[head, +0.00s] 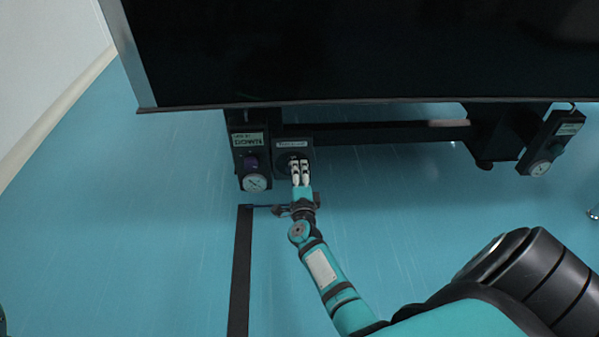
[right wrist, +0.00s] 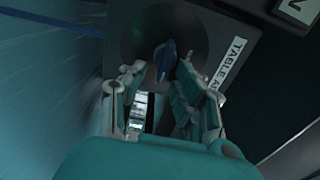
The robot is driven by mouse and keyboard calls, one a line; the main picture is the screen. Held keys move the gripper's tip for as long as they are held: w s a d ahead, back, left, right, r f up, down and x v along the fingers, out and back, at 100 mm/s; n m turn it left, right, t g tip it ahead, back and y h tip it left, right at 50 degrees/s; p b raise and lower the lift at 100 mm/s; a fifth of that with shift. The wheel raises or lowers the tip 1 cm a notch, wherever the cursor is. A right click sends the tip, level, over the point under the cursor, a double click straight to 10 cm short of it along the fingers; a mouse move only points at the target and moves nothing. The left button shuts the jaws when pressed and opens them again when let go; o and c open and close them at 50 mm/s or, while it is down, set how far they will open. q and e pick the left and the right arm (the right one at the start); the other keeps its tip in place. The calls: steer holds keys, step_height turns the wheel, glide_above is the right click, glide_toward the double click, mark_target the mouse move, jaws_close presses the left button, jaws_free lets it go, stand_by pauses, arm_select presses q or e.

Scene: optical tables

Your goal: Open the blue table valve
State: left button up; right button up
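The blue table valve (right wrist: 165,58) is a small blue handle on a round dark dial face, beside a white label reading "TABLE A…". In the right wrist view it lies between the fingertips of my right gripper (right wrist: 161,72). The fingers are apart, one on each side of the handle, with a gap visible; I cannot tell whether either touches it. In the head view my right gripper (head: 300,163) is in front of the valve panel (head: 281,144) under the table edge and hides the handle. My left gripper is not in view.
The dark optical table (head: 350,50) overhangs the panels. Left of the valve panel is another panel with a purple knob and a white gauge (head: 255,183). Another gauge panel (head: 548,150) is at the right. A dark strip (head: 241,270) lies on the open blue floor.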

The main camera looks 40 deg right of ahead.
steer(key=v, duration=0.7)
steer(key=shift+s, duration=0.1)
